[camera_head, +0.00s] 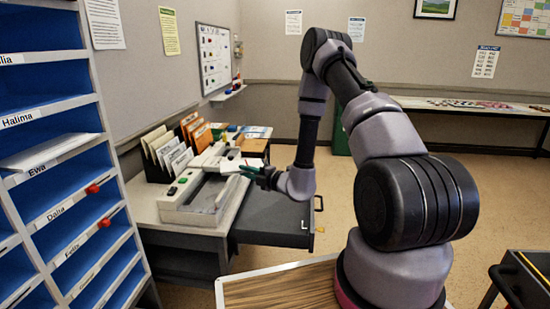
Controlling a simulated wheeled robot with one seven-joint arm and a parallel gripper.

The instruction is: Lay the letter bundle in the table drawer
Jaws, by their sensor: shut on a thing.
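My gripper (247,172) is over the right part of the table, near the inner end of the drawer. It is shut on a small pale bundle (230,166), which I take to be the letter bundle; it is partly hidden by the fingers and small in view. The table drawer (272,222) is dark grey and stands pulled out to the right of the table, with a handle (320,204) at its outer end.
A grey-white machine (192,212) sits on the table's front. Behind it are a dark rack of envelopes (160,168) and coloured folders (198,132). A blue pigeonhole shelf (62,160) stands at left.

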